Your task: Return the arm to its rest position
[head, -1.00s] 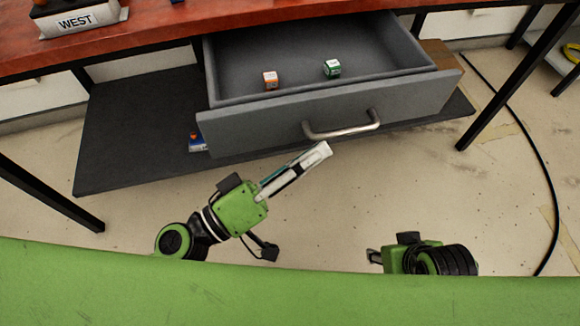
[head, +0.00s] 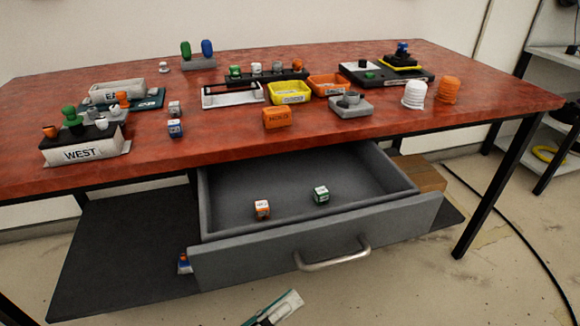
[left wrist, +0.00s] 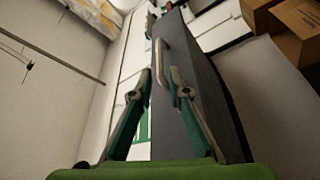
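My left gripper (head: 277,306) shows only its finger end at the bottom of the head view, below and in front of the drawer. In the left wrist view my left gripper (left wrist: 158,78) has its fingers apart with nothing held. The drawer (head: 300,245) is pulled open under the table, with its metal handle (head: 333,256) free. The handle (left wrist: 168,58) also shows beyond the fingers in the left wrist view. An orange-and-white cube (head: 262,210) and a green-and-white cube (head: 321,195) lie in the drawer. My right gripper is out of view.
The red table (head: 370,128) carries several trays, bins and small pieces, including a WEST block (head: 85,150). A dark lower shelf (head: 110,250) lies left of the drawer. A cardboard box (head: 420,175) sits behind it at right. The floor at right is mostly clear, with a black cable.

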